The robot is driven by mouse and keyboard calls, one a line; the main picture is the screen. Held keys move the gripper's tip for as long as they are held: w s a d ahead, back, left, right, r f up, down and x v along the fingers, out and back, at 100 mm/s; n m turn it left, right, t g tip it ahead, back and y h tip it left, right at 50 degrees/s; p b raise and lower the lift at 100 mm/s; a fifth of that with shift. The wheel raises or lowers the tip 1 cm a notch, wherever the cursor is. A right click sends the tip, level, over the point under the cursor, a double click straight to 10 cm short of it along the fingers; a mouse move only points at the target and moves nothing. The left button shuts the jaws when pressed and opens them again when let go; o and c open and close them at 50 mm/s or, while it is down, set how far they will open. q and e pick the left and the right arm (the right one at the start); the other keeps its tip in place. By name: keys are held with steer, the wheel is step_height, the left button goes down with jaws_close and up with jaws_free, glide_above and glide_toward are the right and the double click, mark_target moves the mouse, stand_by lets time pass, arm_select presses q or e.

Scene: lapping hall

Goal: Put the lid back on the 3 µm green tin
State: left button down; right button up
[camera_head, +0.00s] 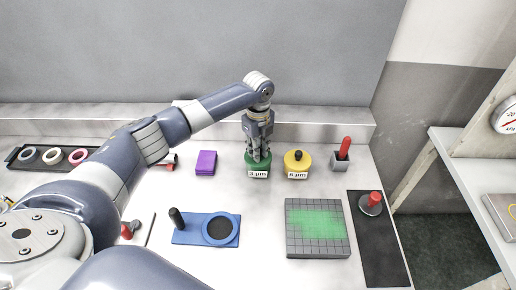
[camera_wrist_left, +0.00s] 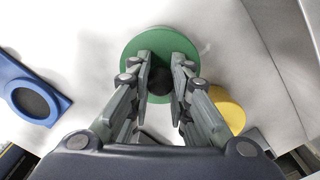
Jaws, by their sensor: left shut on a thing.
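The green tin (camera_head: 257,173) with a "3 µm" label stands on the white table, left of the yellow tin. My left gripper (camera_head: 258,157) points straight down at its top and is shut on the dark knob of the green lid. In the left wrist view the green lid (camera_wrist_left: 131,53) is a round disc under the fingers, with the dark knob (camera_wrist_left: 159,88) between them. The lid looks to be on or just above the tin; I cannot tell whether it is seated. My right gripper is not in view.
The yellow 6 µm tin (camera_head: 297,163) stands close on the right, with a grey holder with a red handle (camera_head: 342,156) beyond. A purple block (camera_head: 206,162) is left. A blue plate (camera_head: 190,232) and green-topped grid block (camera_head: 318,228) lie in front. A wall is behind.

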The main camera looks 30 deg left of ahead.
arm_select(q)
steer(key=shift+r+p, duration=0.1)
steer(key=shift+p, duration=0.7)
stand_by(1.0)
steer(key=shift+f, duration=0.2)
stand_by(0.9)
steer(key=shift+p, duration=0.5)
stand_by(0.4)
steer(key=c, duration=0.9)
jaws_free()
steer(key=shift+c, duration=0.2)
steer(key=shift+r+p, duration=3.5)
